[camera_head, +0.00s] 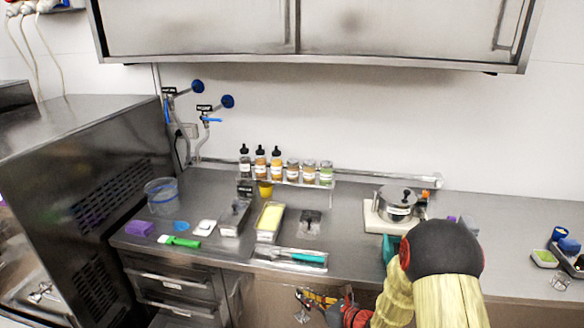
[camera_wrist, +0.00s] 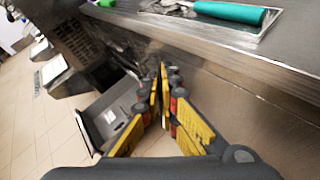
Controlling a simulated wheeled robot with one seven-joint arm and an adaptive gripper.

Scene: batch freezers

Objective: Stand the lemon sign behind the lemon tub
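A pale yellow tub (camera_head: 269,220), which looks like the lemon tub, stands on the steel counter left of centre in the head view. A small black sign (camera_head: 245,187) is near the shelf behind the tubs. Another dark piece (camera_head: 310,217) lies right of the yellow tub; I cannot read either, so I cannot tell which is the lemon sign. My gripper (camera_head: 308,298) is low in front of the counter edge, below the tray. In the wrist view my gripper (camera_wrist: 160,78) has its fingertips together, with nothing visible between them.
A tray with a teal-handled tool (camera_head: 308,258) lies at the counter's front edge. A lidded steel tub (camera_head: 234,218), a green-handled tool (camera_head: 183,241) and a clear bucket (camera_head: 161,196) are left. Bottles stand on a rack behind; a pot (camera_head: 396,204) is right. Open drawers (camera_head: 178,290) are below.

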